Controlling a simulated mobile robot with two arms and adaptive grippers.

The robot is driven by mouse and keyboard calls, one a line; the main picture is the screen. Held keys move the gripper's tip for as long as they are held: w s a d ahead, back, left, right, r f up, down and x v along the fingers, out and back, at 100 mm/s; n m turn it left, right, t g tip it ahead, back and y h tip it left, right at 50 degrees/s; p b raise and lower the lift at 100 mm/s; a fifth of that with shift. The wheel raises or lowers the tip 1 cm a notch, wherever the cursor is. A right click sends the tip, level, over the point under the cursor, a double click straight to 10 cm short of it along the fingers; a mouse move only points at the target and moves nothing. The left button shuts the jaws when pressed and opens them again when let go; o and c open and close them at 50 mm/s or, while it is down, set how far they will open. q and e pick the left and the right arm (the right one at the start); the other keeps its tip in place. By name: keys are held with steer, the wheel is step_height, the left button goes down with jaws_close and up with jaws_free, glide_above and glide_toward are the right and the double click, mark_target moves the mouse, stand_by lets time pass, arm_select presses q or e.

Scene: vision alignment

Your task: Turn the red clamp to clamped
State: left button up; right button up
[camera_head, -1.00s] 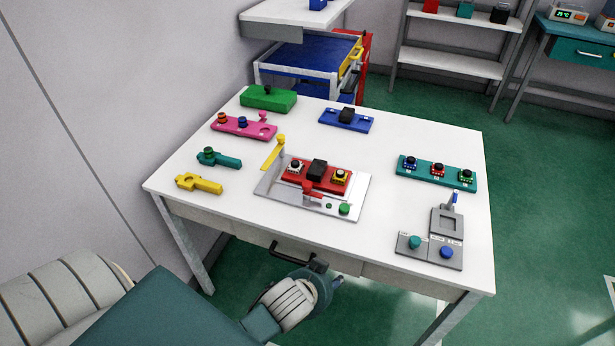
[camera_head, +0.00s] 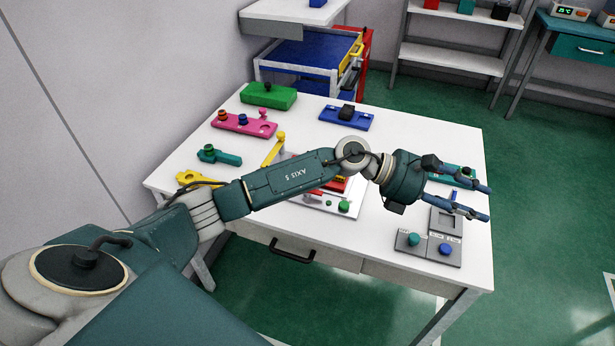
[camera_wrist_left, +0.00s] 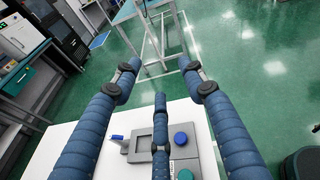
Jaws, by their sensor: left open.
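The red clamp cannot be made out clearly in the head view, because my left arm covers most of the light metal fixture (camera_head: 327,206) at the table's middle. Only a red part (camera_head: 337,185) shows at the edge of the arm. A yellow lever (camera_head: 273,151) stands up at the fixture's left, and a green button (camera_head: 344,206) shows at its front. My left gripper (camera_head: 488,203) is open and empty. It points right, above the right side of the table, well to the right of the fixture. My right gripper is not in view.
A grey device (camera_head: 444,222) with a teal and a blue knob stands under the left gripper. A teal block (camera_head: 447,172) lies partly hidden behind it. Pink (camera_head: 232,128), green (camera_head: 268,97) and blue (camera_head: 346,118) blocks lie at the back. The white table's (camera_head: 400,135) back right is clear.

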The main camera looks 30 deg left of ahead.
arm_select(q)
steer(key=w+a+f+m+g+y, duration=0.1)
steer(key=a+f+m+y, duration=0.15)
steer(key=a, duration=0.55)
steer(key=w+a+f+m+g+y, duration=0.2)
steer(key=a+f+y, duration=0.2)
steer(key=a, duration=0.3)
steer(key=s+a+r+g+y, duration=0.15)
steer(key=a+y, duration=0.25)
steer(key=a, duration=0.8)
steer(key=s+a+r+g+y, duration=0.15)
steer(key=a+y, duration=0.25)
steer(key=a, duration=0.9)
steer(key=shift+m+t+h, duration=0.25)
steer(key=shift+t, duration=0.15)
steer(key=f+b, duration=0.2)
steer(key=f, duration=0.1)
steer(key=f+b, duration=0.3)
steer(key=f, duration=0.1)
steer(key=f+b, duration=0.3)
steer(key=shift+s+d+f, duration=0.2)
steer(key=shift+s+f, duration=0.05)
steer(key=shift+f, duration=0.15)
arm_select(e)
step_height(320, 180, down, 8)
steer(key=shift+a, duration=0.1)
arm_select(q)
jaws_close()
